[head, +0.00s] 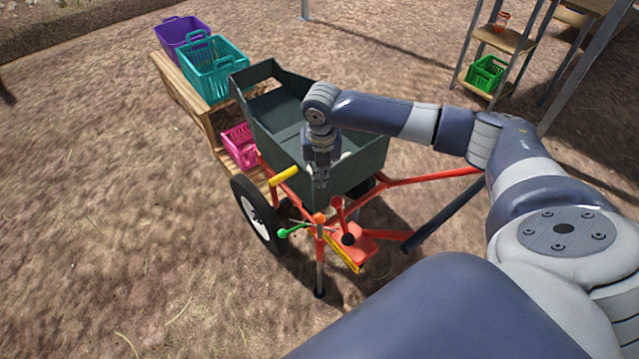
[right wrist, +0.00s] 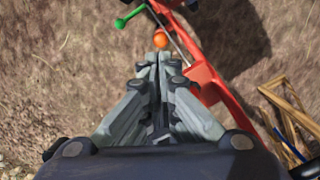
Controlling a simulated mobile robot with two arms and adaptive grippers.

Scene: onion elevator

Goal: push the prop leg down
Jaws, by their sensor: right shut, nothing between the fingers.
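A cart with a dark grey-green bin (head: 262,112) and a red frame (head: 415,182) stands in the middle of the head view. At its front a thin grey upright leg (head: 319,262), apparently the prop leg, has an orange knob (head: 320,218) on top and a dark foot near the ground. Whether the foot touches the ground is unclear. My right gripper (head: 321,182) points down above the knob, shut and empty. In the right wrist view the orange knob (right wrist: 163,42) is just beyond my fingertips (right wrist: 162,62); contact is unclear. My left gripper is not in view.
A green-knobbed lever (head: 283,233) and a yellow handle (head: 284,179) are close to the leg. A black wheel (head: 256,215) is at left. Crates stand on a wooden bench (head: 185,98) behind. A shelf (head: 503,38) stands at back right. Dirt ground at left is clear.

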